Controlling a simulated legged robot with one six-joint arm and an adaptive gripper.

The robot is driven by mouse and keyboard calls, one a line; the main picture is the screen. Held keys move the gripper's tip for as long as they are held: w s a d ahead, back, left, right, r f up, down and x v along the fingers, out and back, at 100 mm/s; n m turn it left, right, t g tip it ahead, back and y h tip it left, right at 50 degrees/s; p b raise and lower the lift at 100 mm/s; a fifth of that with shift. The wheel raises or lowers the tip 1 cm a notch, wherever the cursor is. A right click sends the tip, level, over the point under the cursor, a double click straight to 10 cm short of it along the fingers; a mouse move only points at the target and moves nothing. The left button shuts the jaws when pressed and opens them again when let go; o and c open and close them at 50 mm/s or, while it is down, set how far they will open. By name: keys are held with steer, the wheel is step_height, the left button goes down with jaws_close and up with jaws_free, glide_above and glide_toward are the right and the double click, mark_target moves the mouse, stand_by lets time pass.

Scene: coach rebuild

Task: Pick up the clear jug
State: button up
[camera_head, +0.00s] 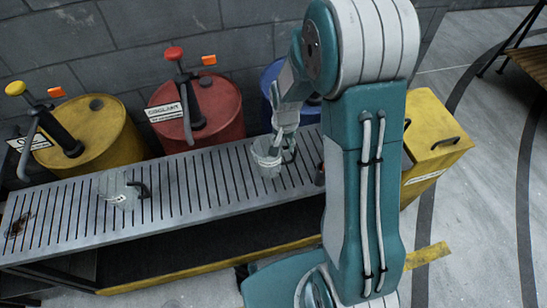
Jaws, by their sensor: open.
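A clear jug (118,191) with a dark handle on its right side stands on the slatted metal bench, left of centre. A second see-through, whitish vessel (266,157) stands on the same bench further right, right by my gripper. My gripper (284,146) points down at the upper right side of this whitish vessel. It is open; I cannot tell whether its fingers touch or straddle the vessel's wall. The clear jug with the dark handle is well to the left of my gripper and apart from it.
The slatted bench (67,220) runs along the wall. Behind it stand a yellow drum (98,127), a red drum (217,101) and a blue drum (268,85), partly hidden by my arm. A yellow box (437,140) stands at the right. Open floor lies further right.

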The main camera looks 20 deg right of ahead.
steer(key=f, duration=0.2)
steer(key=a+f, duration=0.1)
steer(key=f, duration=0.1)
steer(key=shift+w+f, duration=0.15)
steer(key=shift+d, duration=0.25)
jaws_close()
steer(key=shift+d, duration=0.2)
steer(key=shift+a, duration=0.2)
steer(key=shift+r, duration=0.9)
steer(key=s+a+r, duration=0.4)
steer(key=s+r, duration=0.7)
steer(key=s, duration=0.2)
steer(key=shift+a, duration=0.2)
